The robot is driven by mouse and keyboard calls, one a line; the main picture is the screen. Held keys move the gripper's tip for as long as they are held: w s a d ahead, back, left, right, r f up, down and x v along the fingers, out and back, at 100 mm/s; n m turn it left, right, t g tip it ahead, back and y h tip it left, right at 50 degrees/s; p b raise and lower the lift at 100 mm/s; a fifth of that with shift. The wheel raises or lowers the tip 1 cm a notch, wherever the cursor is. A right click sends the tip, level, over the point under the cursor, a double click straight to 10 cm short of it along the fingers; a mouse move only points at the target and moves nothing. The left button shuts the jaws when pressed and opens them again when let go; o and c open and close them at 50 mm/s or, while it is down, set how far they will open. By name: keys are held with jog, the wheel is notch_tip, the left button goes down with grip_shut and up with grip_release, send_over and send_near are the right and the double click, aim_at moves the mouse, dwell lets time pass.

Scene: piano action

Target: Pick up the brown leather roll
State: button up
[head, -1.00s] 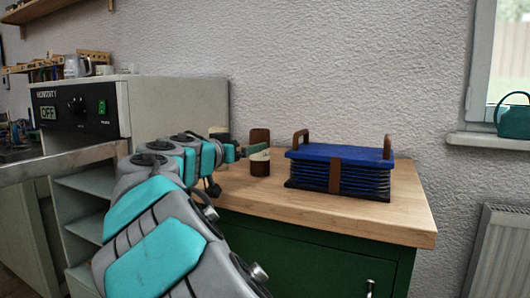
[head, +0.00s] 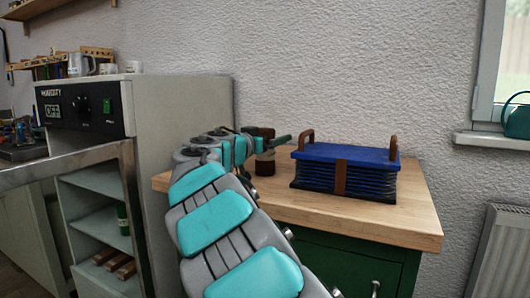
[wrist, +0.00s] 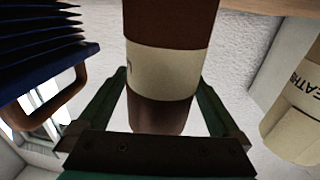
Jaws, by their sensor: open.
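The brown leather roll (head: 265,168) stands upright on the wooden worktop, left of the blue bellows. In the head view my gripper (head: 272,143) crosses in front of it and hides its middle. In the wrist view the roll (wrist: 172,22) has a cream label band and sits between the two green fingers of my gripper (wrist: 160,90). The gripper is open around it, with a visible gap at least on the right side. Whether a finger touches the roll I cannot tell.
The blue bellows (head: 342,174) with brown handles stands close to the right. A cream labelled item (wrist: 295,110) lies on the other side in the wrist view. The humidity cabinet (head: 190,110) stands left of the worktop (head: 395,222). The worktop's front right is clear.

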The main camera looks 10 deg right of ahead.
jog(key=c, duration=1.5)
